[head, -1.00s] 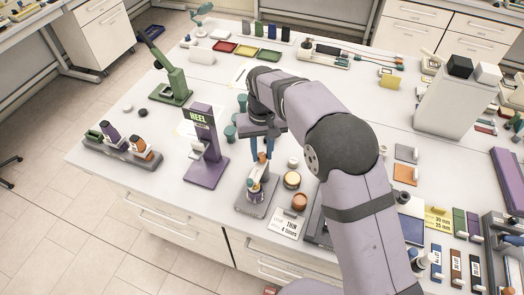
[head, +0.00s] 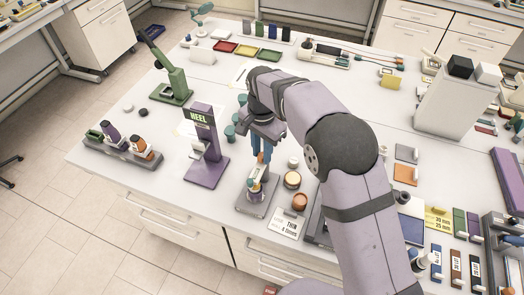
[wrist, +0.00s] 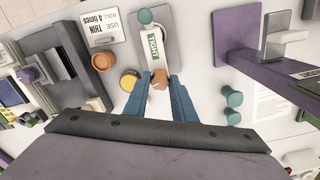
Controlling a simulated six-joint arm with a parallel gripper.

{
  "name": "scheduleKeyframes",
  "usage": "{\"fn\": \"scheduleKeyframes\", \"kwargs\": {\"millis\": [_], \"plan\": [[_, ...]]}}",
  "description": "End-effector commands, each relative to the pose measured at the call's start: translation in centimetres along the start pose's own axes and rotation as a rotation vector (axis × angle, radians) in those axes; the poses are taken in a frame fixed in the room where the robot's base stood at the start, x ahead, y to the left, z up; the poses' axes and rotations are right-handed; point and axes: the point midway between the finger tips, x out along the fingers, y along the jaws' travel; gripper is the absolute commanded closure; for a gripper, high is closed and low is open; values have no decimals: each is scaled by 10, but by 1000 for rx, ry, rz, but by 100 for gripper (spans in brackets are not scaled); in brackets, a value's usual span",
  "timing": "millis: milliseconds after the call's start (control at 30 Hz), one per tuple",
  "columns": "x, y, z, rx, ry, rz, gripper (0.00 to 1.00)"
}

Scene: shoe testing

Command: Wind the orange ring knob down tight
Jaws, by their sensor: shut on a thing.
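The orange ring knob (wrist: 158,79) shows in the wrist view between my fingertips, below a label reading TIGHT (wrist: 154,46). The knob belongs to a small fixture on a grey base plate (head: 248,208) near the table's front edge in the head view. My gripper (head: 261,160) points down over this fixture, and its blue fingers are shut on the knob. They also show in the wrist view, one on each side of the knob. The fingers hide part of the knob, and its threads cannot be seen.
A purple HEEL stand (head: 206,165) stands left of the fixture. A yellow-lidded jar (head: 292,180), an orange-brown pot (head: 300,201) and a card (head: 288,224) lie close on the right. Teal cylinders (wrist: 232,98) stand nearby. Bare table lies between the fixture and the front edge.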

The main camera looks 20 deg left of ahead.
Motion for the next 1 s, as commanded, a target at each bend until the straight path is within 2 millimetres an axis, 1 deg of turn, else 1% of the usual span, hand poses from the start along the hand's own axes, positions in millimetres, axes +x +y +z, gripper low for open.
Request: {"fn": "scheduleKeyframes", "kwargs": {"millis": [100, 300, 500, 867, 900, 967, 1000], "plan": [[-2, -1, -1, 71, 5, -5, 99], [-2, -2, -2, 153, 5, -6, 99], [-2, -2, -2, 185, 5, -6, 99], [-2, -2, -2, 189, 5, -6, 99], [-2, -2, -2, 189, 5, -6, 74], [-2, -2, -2, 188, 5, -6, 60], [-2, -2, -1, 188, 4, -6, 58]]}}
